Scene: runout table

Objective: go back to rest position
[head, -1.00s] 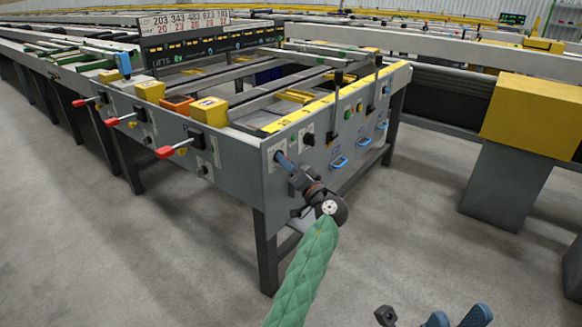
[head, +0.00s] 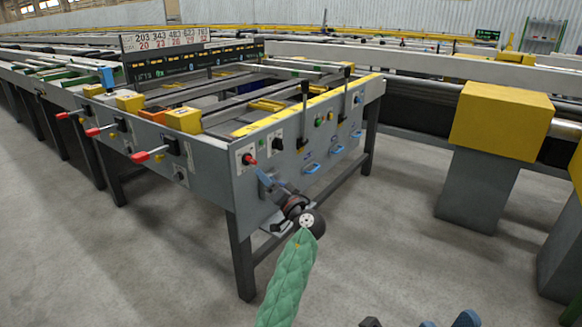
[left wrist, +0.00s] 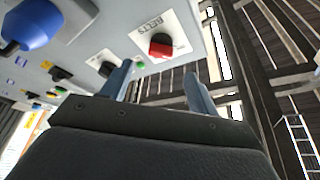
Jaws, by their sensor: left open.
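My left gripper (head: 264,180) is in front of the grey end panel of the runout table (head: 215,185), near its front corner, at the end of my green-sleeved arm. It is just below and right of a red button (head: 249,159), apart from it as far as I can tell. In the left wrist view, the two blue fingers (left wrist: 158,88) stand apart with nothing between them. The red button marked BELTS (left wrist: 160,46) shows past the fingertips. Blue tips at the bottom edge of the head view look like my right gripper (head: 447,321), mostly cut off.
The end panel carries black levers (head: 304,110), knobs and blue handles (head: 312,167). Red-tipped levers (head: 140,157) stick out from the left side. A yellow box on a grey post (head: 500,120) stands at the right. The concrete floor between is clear.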

